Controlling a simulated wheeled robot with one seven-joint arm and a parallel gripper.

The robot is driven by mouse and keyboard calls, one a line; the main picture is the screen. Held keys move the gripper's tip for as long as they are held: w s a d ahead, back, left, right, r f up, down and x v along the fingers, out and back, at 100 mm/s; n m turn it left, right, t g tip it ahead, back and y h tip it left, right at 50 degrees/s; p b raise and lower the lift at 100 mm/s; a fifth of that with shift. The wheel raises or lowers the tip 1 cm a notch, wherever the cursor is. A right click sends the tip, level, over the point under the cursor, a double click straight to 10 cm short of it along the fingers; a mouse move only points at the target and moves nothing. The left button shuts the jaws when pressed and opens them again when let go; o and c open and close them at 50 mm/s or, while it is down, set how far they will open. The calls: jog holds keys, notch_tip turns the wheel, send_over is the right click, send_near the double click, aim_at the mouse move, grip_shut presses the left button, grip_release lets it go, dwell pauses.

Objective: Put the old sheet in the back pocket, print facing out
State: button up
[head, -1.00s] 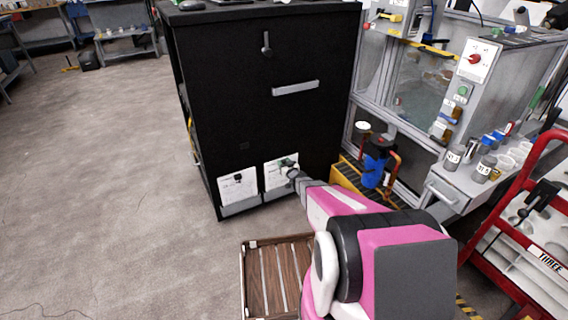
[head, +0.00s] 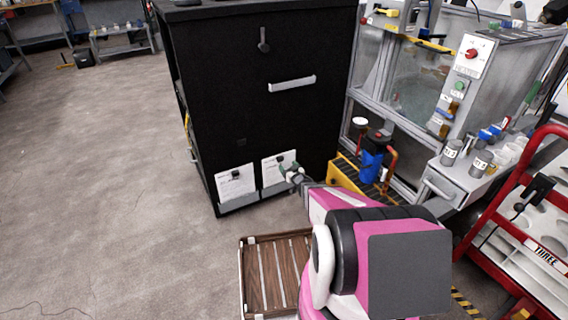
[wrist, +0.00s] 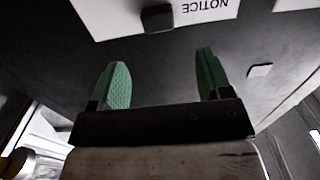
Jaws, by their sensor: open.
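Two white printed sheets, the left sheet (head: 235,186) and the right sheet (head: 271,172), stand low on the black cabinet in grey pockets, the left pocket (head: 240,202) and the right pocket (head: 274,189). Each has a dark clip near its top. I cannot tell which sheet is the old one. My gripper (head: 291,172) is at the right sheet's right edge, partly covering it. In the wrist view my gripper (wrist: 161,62) is open, with nothing between its green fingers. Beyond them is a sheet (wrist: 208,9) marked NOTICE, upside down in this view, with a black clip (wrist: 157,17).
The black cabinet (head: 215,90) has a grey handle (head: 292,84) and a hook above the pockets. A slatted wooden tray (head: 262,236) lies on the floor before it. A yellow step and blue canister (head: 371,165) stand close right. Floor at left is clear.

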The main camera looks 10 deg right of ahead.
jog(key=v, duration=0.3)
dwell(0.5)
